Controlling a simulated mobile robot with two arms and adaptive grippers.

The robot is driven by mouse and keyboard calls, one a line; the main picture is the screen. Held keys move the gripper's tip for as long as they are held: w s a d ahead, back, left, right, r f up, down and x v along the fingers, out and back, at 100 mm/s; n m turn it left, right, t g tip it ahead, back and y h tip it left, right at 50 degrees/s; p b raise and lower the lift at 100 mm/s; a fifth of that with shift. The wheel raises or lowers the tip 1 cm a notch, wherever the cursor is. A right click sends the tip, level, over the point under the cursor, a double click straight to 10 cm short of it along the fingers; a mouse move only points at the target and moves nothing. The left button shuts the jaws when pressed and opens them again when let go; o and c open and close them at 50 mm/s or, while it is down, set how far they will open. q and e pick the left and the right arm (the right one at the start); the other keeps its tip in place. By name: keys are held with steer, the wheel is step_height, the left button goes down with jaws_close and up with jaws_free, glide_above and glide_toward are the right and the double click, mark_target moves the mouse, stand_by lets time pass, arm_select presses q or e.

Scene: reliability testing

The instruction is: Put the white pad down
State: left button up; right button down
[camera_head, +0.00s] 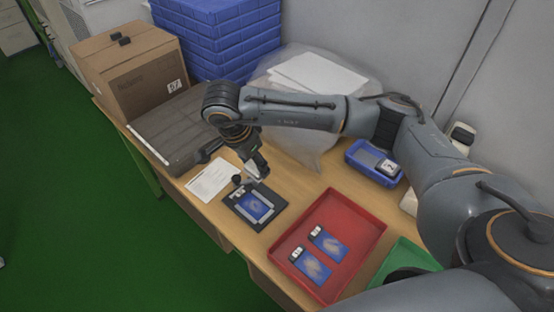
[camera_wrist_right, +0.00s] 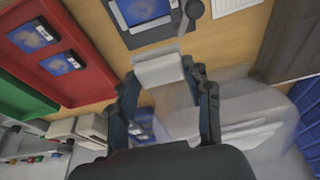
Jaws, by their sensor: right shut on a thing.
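The white pad (camera_wrist_right: 158,70) is between the two fingers of my right gripper (camera_wrist_right: 166,78) in the right wrist view. In the head view my right gripper (camera_head: 258,172) points down just above the far side of a black fixture (camera_head: 235,206). The pad is small and mostly hidden there. A blue board (camera_head: 254,206) lies in the fixture; it shows at the top of the wrist view (camera_wrist_right: 145,10). I cannot tell whether the pad touches the fixture. My left gripper is not in view.
A red tray (camera_head: 357,252) holds two blue boards, with a green tray (camera_head: 398,262) beside it. A white paper (camera_head: 208,180) lies left of the fixture. A blue bin (camera_head: 366,171), a dark case (camera_head: 180,128), a clear bag (camera_head: 310,140) and a cardboard box (camera_head: 135,75) stand around.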

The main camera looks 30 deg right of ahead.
steer(key=w+d+f+b, duration=0.3)
steer(key=d+f, duration=0.1)
steer(key=w+d+f+b, duration=0.3)
steer(key=w+d+f, duration=0.1)
steer(key=shift+w+d+f+b, duration=0.25)
steer(key=shift+b, duration=0.15)
steer(key=shift+w+d+f, duration=0.2)
steer(key=shift+w+d, duration=0.05)
steer(key=shift+d+f+b, duration=0.15)
steer(key=shift+f+b, duration=0.15)
steer(key=shift+b, duration=0.2)
steer(key=x, duration=0.1)
steer(key=b+x, duration=0.2)
steer(key=shift+a+f, duration=0.2)
steer(key=shift+a, duration=0.1)
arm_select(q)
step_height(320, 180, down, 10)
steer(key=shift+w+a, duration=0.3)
arm_select(e)
steer(key=shift+r, duration=0.1)
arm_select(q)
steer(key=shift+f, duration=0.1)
